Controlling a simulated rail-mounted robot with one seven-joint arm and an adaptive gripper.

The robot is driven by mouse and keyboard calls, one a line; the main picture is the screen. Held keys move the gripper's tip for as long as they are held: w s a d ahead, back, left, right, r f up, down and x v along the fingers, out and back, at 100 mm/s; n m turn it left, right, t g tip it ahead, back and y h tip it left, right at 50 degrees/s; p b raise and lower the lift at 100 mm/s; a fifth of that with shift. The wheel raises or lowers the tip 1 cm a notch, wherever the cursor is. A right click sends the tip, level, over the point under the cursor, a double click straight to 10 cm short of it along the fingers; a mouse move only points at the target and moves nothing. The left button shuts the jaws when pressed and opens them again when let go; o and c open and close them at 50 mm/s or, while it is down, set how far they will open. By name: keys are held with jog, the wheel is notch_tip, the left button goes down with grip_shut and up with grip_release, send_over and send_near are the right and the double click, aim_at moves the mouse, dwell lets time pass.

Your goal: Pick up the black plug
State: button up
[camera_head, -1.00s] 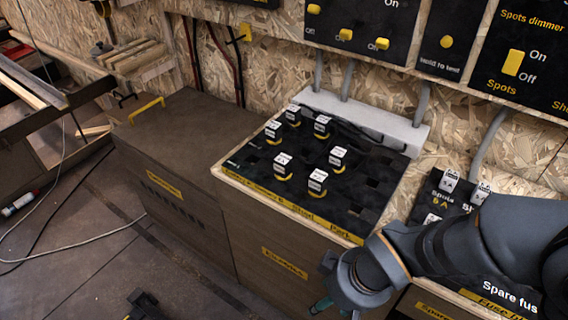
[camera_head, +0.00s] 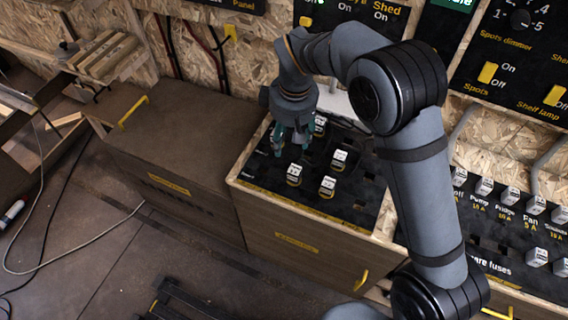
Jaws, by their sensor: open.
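Several small plugs with white labelled tops and yellow bases stand on the black fuse panel (camera_head: 358,203). I see a rear plug (camera_head: 319,125), a right plug (camera_head: 339,161), a front-left plug (camera_head: 294,174) and a front plug (camera_head: 327,188). None is clearly marked out as the black plug. My gripper (camera_head: 290,143) points down over the panel's left rear part, its teal fingers apart. It hides the spots where two more plugs stood; whether one is between the fingers I cannot tell.
A brown cabinet (camera_head: 185,115) stands left of the panel, its top clear. My arm crosses the panel's right side. A lower panel of spare fuses (camera_head: 490,245) is at the right. Switch boards (camera_head: 355,15) hang on the chipboard wall behind.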

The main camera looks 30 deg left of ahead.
aim_at(296, 170)
jog(key=s+d+n, duration=0.1)
jog(key=d, duration=0.1)
jog(key=s+d+n+h, duration=0.1)
jog(key=shift+s+d+n+g, duration=0.1)
jog(key=shift+d+n+g, duration=0.2)
jog(key=shift+d+g, duration=0.1)
jog(key=shift+f+n, duration=0.3)
notch_tip(296, 170, down, 4)
jog(key=shift+a+r, duration=0.1)
jog(key=shift+r, duration=0.05)
jog(key=shift+f, duration=3)
jog(key=shift+c, duration=0.3)
grip_shut()
